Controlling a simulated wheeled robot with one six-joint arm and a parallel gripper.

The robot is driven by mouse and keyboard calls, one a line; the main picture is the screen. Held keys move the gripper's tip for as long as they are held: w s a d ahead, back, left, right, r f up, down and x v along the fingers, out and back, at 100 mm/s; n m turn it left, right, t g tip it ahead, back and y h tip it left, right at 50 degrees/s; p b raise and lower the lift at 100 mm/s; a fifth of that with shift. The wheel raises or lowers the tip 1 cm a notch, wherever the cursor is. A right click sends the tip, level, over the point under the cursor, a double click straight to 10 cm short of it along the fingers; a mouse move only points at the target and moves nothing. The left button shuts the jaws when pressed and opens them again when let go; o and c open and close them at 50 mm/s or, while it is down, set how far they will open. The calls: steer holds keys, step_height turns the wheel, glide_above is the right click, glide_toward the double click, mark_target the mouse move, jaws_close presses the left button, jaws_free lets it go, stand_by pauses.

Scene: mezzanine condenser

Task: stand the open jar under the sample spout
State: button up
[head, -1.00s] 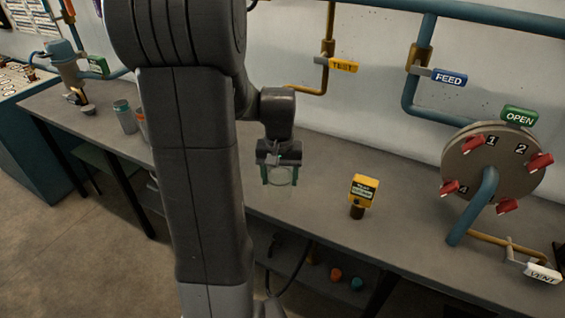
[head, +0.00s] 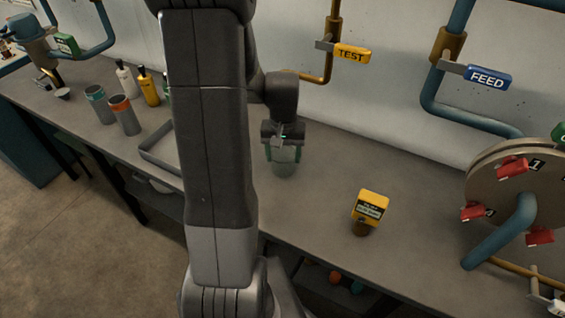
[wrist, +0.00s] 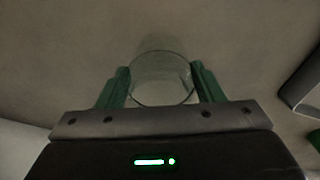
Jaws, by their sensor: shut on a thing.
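The clear open jar (head: 284,160) is upright in my gripper (head: 283,150), just over or on the bench in the middle of the head view; I cannot tell whether its base touches. In the wrist view the jar (wrist: 162,78) sits between the two green fingers of my gripper (wrist: 162,84), its round rim open. A brown pipe spout (head: 312,78) with a yellow TEST handle (head: 350,54) comes off the wall behind and to the right of my gripper. Whether this is the sample spout is not labelled.
A yellow-topped tester (head: 369,207) stands on the bench (head: 325,195) to the right. Left are a grey tray (head: 158,150), two grey cups (head: 124,115), and white and yellow bottles (head: 149,88). A valve wheel (head: 500,190) and a blue FEED handle (head: 487,77) are at right.

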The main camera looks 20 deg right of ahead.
mark_target(283, 164)
steer(key=shift+f, duration=1.9)
steer(key=shift+f, duration=0.1)
steer(key=o, duration=0.7)
steer(key=shift+f, duration=0.1)
steer(key=o, duration=0.4)
steer(key=shift+c, duration=0.2)
